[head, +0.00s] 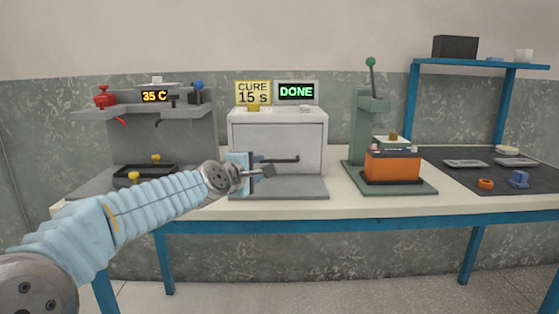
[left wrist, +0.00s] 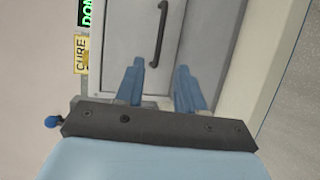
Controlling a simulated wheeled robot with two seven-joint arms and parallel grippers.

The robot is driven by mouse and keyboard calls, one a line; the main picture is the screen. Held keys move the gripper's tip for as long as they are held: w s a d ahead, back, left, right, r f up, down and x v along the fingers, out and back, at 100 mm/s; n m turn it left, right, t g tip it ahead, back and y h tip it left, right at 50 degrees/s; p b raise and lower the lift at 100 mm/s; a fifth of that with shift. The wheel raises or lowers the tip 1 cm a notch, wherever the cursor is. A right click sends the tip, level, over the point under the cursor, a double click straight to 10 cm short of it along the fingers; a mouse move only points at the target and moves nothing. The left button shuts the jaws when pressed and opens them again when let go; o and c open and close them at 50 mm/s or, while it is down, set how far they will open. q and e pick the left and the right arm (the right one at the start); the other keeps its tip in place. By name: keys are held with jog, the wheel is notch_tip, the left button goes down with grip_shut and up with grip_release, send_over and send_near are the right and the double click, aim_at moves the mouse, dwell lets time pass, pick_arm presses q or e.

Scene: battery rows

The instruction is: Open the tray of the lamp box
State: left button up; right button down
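The lamp box (head: 310,130) is a pale grey cabinet at the middle of the bench, with a "CURE 15 s" sign and a green "DONE" display on top. Its front looks flush and closed. A dark bar handle (head: 286,160) sits on the front, partly hidden behind my left gripper (head: 266,172). In the left wrist view the handle (left wrist: 158,35) lies ahead of the fingertips, roughly in line with the gap between them. My left gripper (left wrist: 164,75) is open and empty, with its blue fingers apart. My right gripper is in neither view.
A grey station (head: 150,140) with a "35 C" display stands left of the box. A green press (head: 370,135) with an orange block (head: 392,165) stands right. A dark mat (head: 470,178) with small parts lies far right, under a blue shelf (head: 480,65).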

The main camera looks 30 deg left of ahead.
aim_at(277, 162)
pick_arm(q)
jog(key=p+x, duration=0.1)
jog(key=x, duration=1.2)
jog(key=shift+w+p, duration=0.1)
jog(key=shift+p, duration=0.2)
grip_shut()
